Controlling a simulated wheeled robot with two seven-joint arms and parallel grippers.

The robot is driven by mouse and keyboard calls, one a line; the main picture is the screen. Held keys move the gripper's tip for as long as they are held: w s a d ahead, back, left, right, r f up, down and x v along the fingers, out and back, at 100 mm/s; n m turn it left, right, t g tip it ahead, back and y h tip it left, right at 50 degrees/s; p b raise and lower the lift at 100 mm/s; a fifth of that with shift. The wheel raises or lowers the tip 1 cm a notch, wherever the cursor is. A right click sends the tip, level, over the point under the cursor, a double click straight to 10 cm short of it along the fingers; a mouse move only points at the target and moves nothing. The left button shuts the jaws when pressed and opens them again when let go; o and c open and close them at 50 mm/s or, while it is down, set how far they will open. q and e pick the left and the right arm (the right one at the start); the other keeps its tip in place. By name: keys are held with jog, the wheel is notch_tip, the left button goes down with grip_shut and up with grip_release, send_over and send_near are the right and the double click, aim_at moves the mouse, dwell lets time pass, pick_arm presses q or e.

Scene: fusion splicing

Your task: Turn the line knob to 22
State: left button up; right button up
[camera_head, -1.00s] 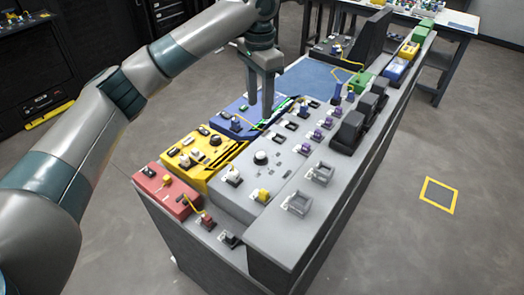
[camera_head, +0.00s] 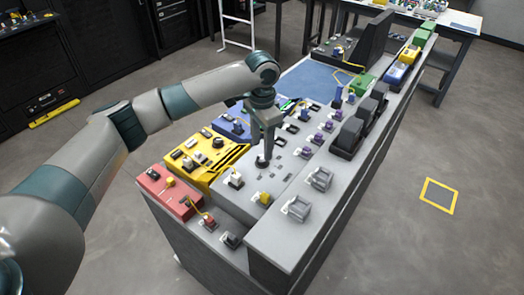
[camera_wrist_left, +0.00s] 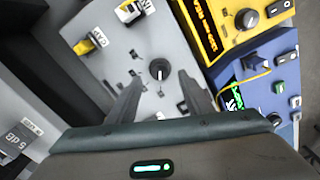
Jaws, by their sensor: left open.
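A round black knob (camera_wrist_left: 159,69) with a light pointer mark sits on the grey panel (camera_wrist_left: 185,48); I take it for the line knob. Its scale numbers are too small to read. In the head view the knob (camera_head: 261,162) is partly hidden at the tip of my left gripper (camera_head: 265,152). The left gripper points down over the panel and is open. In the wrist view its two dark fingers stand on either side of the knob, with visible gaps. I cannot tell how high the fingertips are above the panel. My right gripper is not in view.
A yellow module (camera_head: 213,150) with its own black knob, a blue module (camera_head: 232,122) and a red module (camera_head: 167,192) stand to the left. Yellow and white plugs (camera_head: 235,181) are close by in front. Purple connectors (camera_head: 318,139) and dark boxes (camera_head: 350,132) line the right side.

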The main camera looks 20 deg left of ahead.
aim_at(262, 158)
pick_arm(q)
jog(key=shift+f+p, duration=0.35)
jog(key=shift+f, duration=1.8)
jog(key=c, duration=1.1)
